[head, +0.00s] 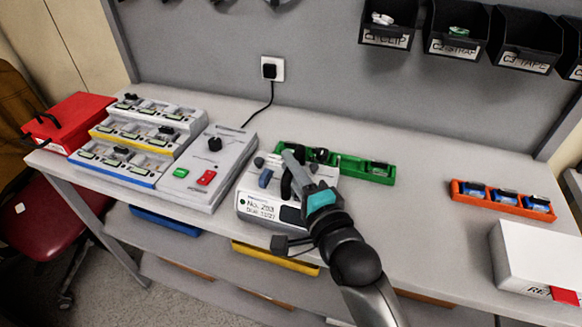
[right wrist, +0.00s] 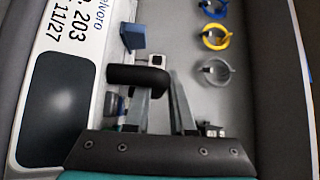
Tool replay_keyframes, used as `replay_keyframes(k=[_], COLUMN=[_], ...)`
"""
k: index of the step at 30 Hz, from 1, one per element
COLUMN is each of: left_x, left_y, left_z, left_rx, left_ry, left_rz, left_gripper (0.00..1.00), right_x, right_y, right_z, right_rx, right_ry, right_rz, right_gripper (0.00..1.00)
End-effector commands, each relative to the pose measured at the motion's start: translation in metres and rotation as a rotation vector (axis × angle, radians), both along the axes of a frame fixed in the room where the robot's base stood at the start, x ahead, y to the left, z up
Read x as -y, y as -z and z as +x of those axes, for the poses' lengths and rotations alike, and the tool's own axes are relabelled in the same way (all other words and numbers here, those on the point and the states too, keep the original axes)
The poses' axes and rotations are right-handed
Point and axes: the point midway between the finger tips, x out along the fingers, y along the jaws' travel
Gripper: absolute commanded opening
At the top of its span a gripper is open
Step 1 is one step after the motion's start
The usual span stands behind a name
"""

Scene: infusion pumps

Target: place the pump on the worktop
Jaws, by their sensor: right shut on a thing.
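The pump (head: 262,208) is a pale grey-white box with a label reading "No. 203" and "DUE 11/27" and a dark screen. It is at the front middle of the worktop (head: 400,215); I cannot tell whether its base touches the surface. My right gripper (head: 291,168) is over the pump's top, shut on its black handle. In the right wrist view the pump (right wrist: 32,125) fills the left side, and the handle (right wrist: 140,76) shows at the fingers (right wrist: 160,100). The handle's far end is partly hidden. My left gripper is not in view.
A grey tester (head: 210,165) with green and red switches stands left of the pump. A stepped rack (head: 140,140) and red case (head: 75,120) are farther left. A green tray (head: 345,165) is just behind. An orange tray (head: 503,198) and white box (head: 535,255) are right; worktop between is clear.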

Motion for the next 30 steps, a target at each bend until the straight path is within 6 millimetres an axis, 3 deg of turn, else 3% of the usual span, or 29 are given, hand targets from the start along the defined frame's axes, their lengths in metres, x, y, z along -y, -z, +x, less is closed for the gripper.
replay_keyframes(k=[3, 4, 12, 22, 30], left_x=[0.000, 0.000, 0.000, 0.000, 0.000], left_y=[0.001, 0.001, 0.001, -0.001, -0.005], left_z=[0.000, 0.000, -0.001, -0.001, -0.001], left_rx=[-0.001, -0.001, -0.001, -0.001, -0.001], left_ry=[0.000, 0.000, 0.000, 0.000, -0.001], left_rz=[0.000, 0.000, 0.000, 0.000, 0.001], left_gripper=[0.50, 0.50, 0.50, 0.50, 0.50], right_x=[0.000, 0.000, 0.000, 0.001, 0.016], right_y=[-0.002, 0.003, 0.003, 0.000, 0.001], right_z=[0.001, 0.000, 0.000, -0.001, -0.035], right_rx=[0.013, 0.000, 0.000, -0.001, -0.004], right_ry=[0.001, 0.000, 0.000, 0.000, 0.000], right_rz=[0.005, 0.000, 0.000, 0.000, -0.001], right_gripper=[0.00, 0.23, 0.52, 0.52, 0.52])
